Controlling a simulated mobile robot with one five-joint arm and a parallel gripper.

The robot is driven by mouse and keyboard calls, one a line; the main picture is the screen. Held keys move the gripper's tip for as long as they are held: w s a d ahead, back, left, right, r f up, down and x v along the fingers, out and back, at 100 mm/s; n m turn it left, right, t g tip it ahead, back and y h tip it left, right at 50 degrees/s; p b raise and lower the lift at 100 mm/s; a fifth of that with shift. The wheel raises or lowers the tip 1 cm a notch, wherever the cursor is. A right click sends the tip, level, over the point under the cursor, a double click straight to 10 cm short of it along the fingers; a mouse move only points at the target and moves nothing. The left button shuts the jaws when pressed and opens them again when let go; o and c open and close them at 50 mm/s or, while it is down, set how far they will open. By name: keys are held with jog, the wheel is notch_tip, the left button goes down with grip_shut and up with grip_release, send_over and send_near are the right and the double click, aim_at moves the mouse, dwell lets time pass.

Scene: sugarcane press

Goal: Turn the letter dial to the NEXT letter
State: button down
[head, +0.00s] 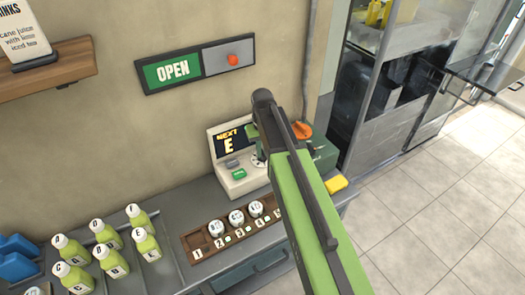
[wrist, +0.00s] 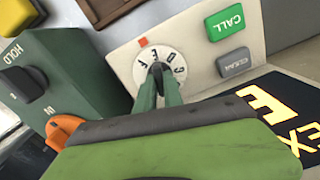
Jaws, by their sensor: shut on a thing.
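The letter dial (wrist: 177,57) is a white disc with black letters around its rim, on the cream console in the wrist view. An orange mark (wrist: 143,42) sits just beyond its rim, with letters near E facing it; the exact one is hard to tell. My gripper (wrist: 159,72) has its green fingers together on the dial's centre knob, which they mostly hide. In the head view, the console display (head: 230,142) reads "NEXT E". The dial's edge (head: 257,161) shows there beside my arm, which hides my fingertips.
A green CALL button (wrist: 225,22) and a grey CLEAR button (wrist: 234,62) lie beside the dial. A green box with dark and orange knobs (wrist: 80,75) stands close on the other side. Several bottles (head: 104,250) and a numbered rack (head: 205,241) occupy the counter.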

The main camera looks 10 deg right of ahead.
jog(key=shift+n, duration=1.2)
jog(key=c, duration=1.5)
grip_release()
jog(key=shift+o, duration=0.2)
notch_tip(320, 180, up, 17)
jog(key=p, duration=1.7)
jog(key=shift+r, duration=0.2)
